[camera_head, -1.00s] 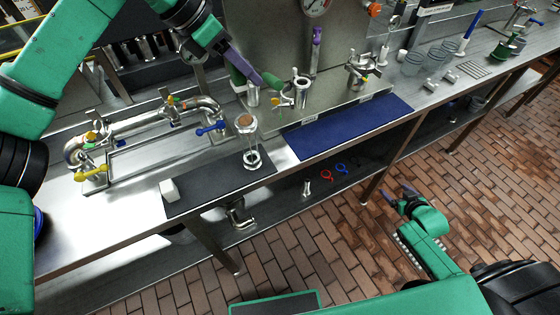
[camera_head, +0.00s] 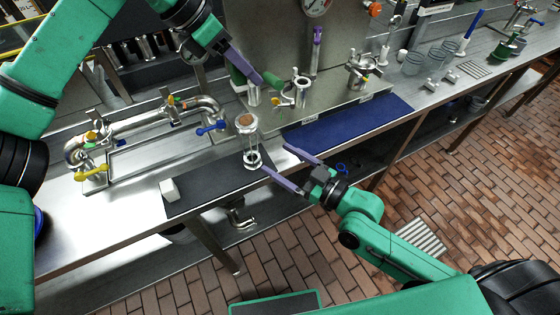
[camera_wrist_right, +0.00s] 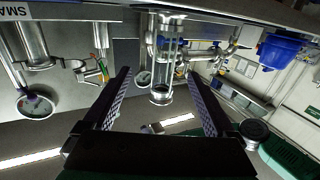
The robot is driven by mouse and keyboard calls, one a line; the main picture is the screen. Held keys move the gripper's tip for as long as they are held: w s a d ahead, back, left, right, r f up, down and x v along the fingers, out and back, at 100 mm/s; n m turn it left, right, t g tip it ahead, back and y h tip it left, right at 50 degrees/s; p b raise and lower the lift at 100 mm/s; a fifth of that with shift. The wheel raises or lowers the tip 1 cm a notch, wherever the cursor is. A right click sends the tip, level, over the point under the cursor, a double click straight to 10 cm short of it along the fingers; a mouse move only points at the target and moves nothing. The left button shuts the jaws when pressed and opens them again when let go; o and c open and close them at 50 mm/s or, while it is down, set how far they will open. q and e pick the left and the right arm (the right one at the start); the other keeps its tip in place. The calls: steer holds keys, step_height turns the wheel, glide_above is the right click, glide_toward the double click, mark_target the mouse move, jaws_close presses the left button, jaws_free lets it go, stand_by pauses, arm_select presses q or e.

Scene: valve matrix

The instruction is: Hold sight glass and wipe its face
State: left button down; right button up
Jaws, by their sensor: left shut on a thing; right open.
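The sight glass (camera_head: 250,148), a clear cylinder with metal end rings and a brownish top, stands upright on the dark mat (camera_head: 215,187). In the right wrist view the sight glass (camera_wrist_right: 166,60) shows between and beyond the fingers. My right gripper (camera_head: 274,158) is open, with one finger on either side of the line to the glass; contact cannot be made out. My left gripper (camera_head: 258,80) is shut on a green item (camera_head: 271,80) above the back of the bench, mostly hidden by the fingers. A white block (camera_head: 169,190) lies at the mat's left end.
A pipe assembly with yellow and blue handles (camera_head: 145,125) stands left of the glass. A bare blue mat (camera_head: 350,123) lies to the right. Metal fittings (camera_head: 302,92) stand behind. The bench's front edge runs below the glass.

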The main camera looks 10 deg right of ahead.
mark_target(242, 140)
steer(key=x, duration=1.2)
steer(key=shift+s+a+r, duration=0.2)
steer(key=shift+a+r, duration=0.05)
steer(key=shift+a, duration=0.2)
jaws_close()
